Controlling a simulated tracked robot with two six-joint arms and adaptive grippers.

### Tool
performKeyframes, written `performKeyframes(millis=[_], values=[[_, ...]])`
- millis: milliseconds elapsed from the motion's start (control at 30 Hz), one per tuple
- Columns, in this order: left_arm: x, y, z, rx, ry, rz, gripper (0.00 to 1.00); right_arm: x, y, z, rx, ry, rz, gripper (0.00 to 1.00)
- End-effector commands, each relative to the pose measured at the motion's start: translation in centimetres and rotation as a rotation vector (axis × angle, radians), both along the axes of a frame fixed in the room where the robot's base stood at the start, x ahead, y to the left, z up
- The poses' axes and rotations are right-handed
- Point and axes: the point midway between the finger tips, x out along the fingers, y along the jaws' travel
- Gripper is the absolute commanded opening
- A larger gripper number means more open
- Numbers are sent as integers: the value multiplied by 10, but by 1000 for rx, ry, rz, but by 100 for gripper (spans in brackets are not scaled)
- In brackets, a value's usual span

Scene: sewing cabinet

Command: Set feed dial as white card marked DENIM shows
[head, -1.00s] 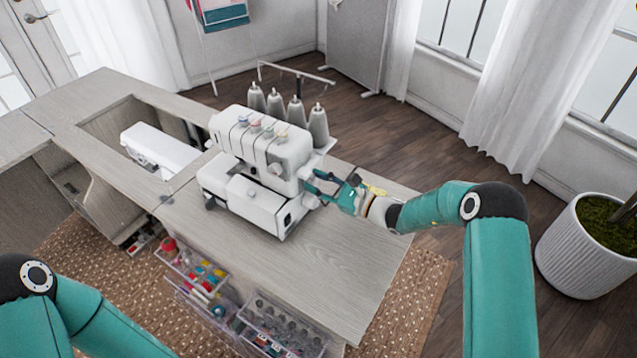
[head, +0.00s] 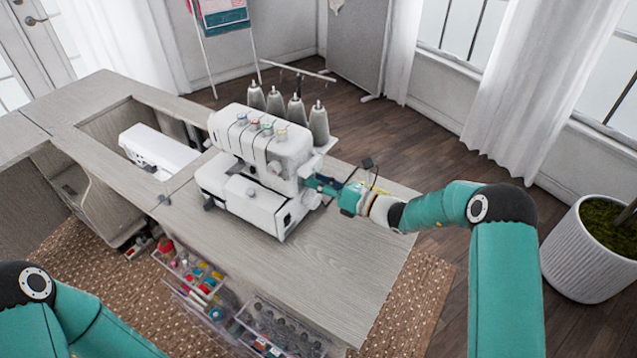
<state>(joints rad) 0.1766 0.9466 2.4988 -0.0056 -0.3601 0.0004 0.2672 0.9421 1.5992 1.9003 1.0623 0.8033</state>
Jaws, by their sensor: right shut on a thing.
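The white serger (head: 262,165) stands on the wooden cabinet top, with cones of thread behind it. My right gripper (head: 316,183) is at the serger's right-hand side, its fingers pointing left against the machine. It is shut on a small part there, which looks to be the feed dial; the fingers hide it, so its setting cannot be read. A round knob shows just below the fingers. I cannot make out a white card marked DENIM. Only my left arm shows at the lower left; its gripper is out of view.
A second white machine (head: 160,150) sits in the cabinet's opening. Clear drawers (head: 279,329) with notions stand out at the front. The cabinet top (head: 335,262) right and front of the serger is bare. A potted plant (head: 585,255) stands at the right.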

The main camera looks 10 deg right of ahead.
Motion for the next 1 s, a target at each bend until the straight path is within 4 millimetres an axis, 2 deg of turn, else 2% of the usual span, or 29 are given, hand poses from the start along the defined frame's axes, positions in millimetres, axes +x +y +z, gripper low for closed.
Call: performKeyframes(millis=[400,967,1000], values=[[0,0,1,0,0,0,40,2,-3,0,153,152,-6,0],[0,0,1,0,0,0,40,2,-4,1,176,172,-8,0],[0,0,1,0,0,0,40,2,-4,1,176,172,-8,41]])
